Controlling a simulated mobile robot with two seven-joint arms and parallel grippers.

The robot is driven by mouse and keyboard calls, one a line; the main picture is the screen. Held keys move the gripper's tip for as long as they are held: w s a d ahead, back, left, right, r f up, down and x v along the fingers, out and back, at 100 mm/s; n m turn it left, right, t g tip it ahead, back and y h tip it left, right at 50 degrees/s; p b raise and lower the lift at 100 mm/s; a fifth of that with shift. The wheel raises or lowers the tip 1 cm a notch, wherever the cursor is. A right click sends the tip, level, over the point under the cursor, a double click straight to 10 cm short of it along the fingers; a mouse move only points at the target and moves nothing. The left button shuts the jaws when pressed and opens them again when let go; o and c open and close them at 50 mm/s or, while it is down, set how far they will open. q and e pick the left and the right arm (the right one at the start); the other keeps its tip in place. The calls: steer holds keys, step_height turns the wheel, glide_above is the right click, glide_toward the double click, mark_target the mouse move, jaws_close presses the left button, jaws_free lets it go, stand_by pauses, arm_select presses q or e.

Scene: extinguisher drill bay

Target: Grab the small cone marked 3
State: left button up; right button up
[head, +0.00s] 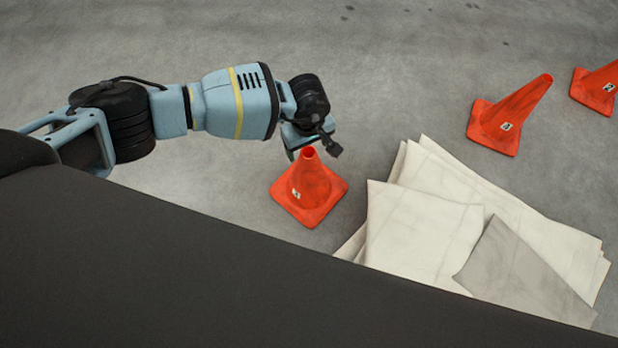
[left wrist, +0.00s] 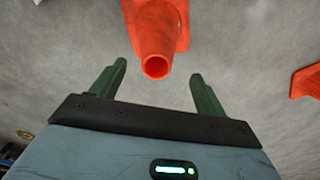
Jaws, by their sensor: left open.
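An orange cone (head: 312,185) stands upright on the floor near the middle of the head view. The small mark on its base looks like a 3, but it is too small to be sure. My left gripper (head: 312,142) is just behind the cone's top. In the left wrist view, the same cone (left wrist: 158,30) shows its round open top between the two green fingertips of my open left gripper (left wrist: 158,69). The fingers are apart on either side, and I see no contact. My right gripper is out of view.
Two more orange cones stand at right, one nearer (head: 510,115) and one at the edge (head: 597,86). Pale folded sheets (head: 425,235) and a grey sheet (head: 520,275) lie right of the near cone. The floor behind is clear.

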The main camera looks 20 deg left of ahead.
mark_target(309, 174)
arm_select(q)
steer(key=f+b, duration=0.1)
steer(key=f, duration=0.2)
steer(key=f+b, duration=0.1)
steer(key=f, duration=0.1)
steer(key=shift+w+f+b, duration=0.15)
steer(key=shift+w+b, duration=0.1)
steer(key=shift+b, duration=0.05)
steer(key=shift+c, duration=0.5)
steer(key=c, duration=0.5)
steer(key=shift+w, duration=0.1)
steer(key=c, duration=0.9)
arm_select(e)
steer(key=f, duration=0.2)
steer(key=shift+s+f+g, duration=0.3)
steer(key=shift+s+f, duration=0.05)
arm_select(q)
steer(key=shift+r, duration=0.2)
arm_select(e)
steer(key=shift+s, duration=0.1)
